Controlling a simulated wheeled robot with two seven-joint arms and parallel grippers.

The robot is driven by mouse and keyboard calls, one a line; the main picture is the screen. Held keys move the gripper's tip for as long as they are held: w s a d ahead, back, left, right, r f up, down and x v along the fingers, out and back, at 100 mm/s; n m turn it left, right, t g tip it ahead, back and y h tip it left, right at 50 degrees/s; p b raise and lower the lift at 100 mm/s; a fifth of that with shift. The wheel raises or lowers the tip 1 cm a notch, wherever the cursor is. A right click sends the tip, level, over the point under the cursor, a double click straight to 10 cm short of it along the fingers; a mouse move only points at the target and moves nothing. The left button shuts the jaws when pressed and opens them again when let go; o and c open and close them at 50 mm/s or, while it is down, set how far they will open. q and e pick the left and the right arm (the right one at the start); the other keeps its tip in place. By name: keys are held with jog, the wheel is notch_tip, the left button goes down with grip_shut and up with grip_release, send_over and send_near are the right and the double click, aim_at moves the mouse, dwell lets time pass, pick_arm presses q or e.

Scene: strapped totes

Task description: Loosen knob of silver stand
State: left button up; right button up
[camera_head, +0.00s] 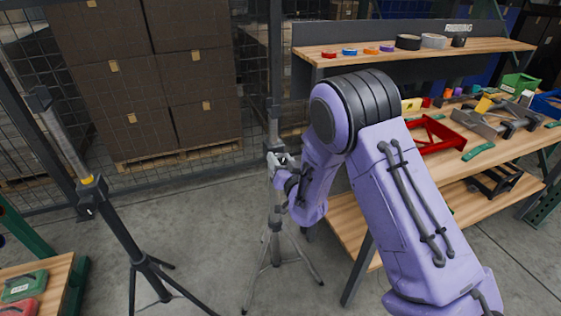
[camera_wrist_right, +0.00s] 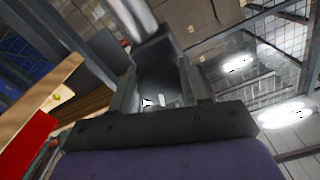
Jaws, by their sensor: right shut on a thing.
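The silver stand (camera_head: 277,228) stands upright on its spread legs on the concrete floor, in the middle of the head view. My right gripper (camera_head: 279,161) reaches it from the right at the collar partway up its pole. In the wrist view the right gripper's two fingers (camera_wrist_right: 155,92) are shut on a dark part at the stand's collar, most likely the knob. The gripper largely hides the knob in the head view. My left gripper is not in view.
A dark stand (camera_head: 118,232) with a yellow band stands at the left. A wooden workbench (camera_head: 499,153) with tools and a red frame is at the right. Stacked brown boxes (camera_head: 195,80) stand behind a mesh fence. The floor between the stands is clear.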

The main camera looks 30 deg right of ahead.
jog(key=shift+f, duration=0.1)
dwell(0.4)
jog(key=o, duration=1.1)
jog(key=shift+c, duration=0.2)
jog(key=shift+s, duration=0.15)
jog(key=b+v, duration=0.1)
jog(key=v, duration=0.9)
jog(key=shift+s, duration=0.15)
